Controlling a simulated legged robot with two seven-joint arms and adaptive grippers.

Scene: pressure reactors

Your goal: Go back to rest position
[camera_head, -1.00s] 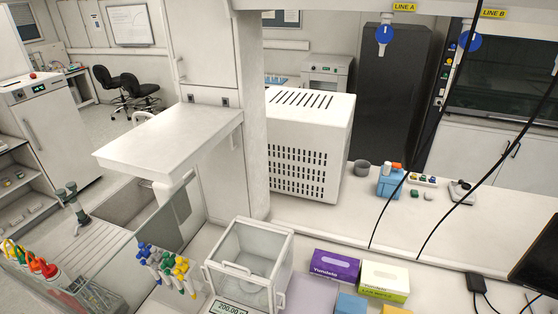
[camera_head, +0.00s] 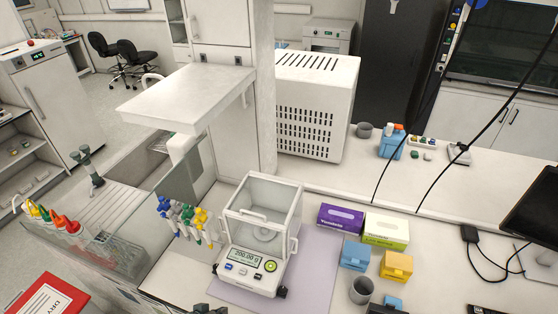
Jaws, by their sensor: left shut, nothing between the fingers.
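My left gripper (camera_head: 207,309) shows only as a small dark shape at the bottom edge, in front of the balance. It is shut with nothing in it, and most of it is cut off by the frame. My right gripper is not clearly in view. The balance (camera_head: 250,262) has a glass draft shield and a display that reads about 200.00 g. It stands on a lilac mat (camera_head: 300,268), apart from my left gripper.
Pipettes on a stand (camera_head: 185,220) are left of the balance. A red clipboard (camera_head: 48,299) is bottom left. Cables cross the right side.

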